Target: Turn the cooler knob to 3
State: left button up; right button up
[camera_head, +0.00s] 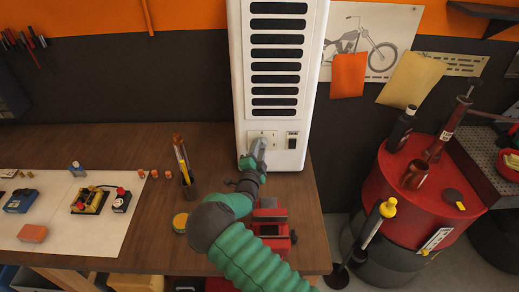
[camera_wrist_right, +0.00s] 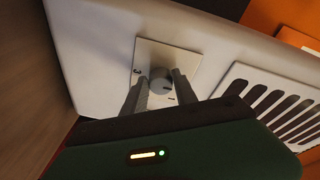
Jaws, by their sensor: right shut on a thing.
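The white cooler (camera_head: 313,75) stands upright at the back of the wooden bench, with black vent slots on its front. Its grey round knob (camera_wrist_right: 160,76) sits on a light square plate (camera_wrist_right: 184,56) in the right wrist view. My right gripper (camera_wrist_right: 160,80) has its two fingers on either side of the knob and is shut on it. In the head view the right gripper (camera_head: 258,146) reaches the plate and hides the knob. My left gripper is in neither view.
A black switch (camera_head: 292,140) is right of the plate. On the bench are a red vise (camera_head: 270,228), a pen cup (camera_head: 188,186), a yellow tin (camera_head: 180,222) and a white mat (camera_head: 60,240) with small devices. A red drum (camera_head: 425,190) stands at right.

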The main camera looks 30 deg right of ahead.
jog(key=shift+s+d+r, duration=0.15)
jog(key=shift+d+r, duration=0.05)
jog(key=shift+d, duration=0.2)
grip_shut()
jog(key=shift+a, duration=0.2)
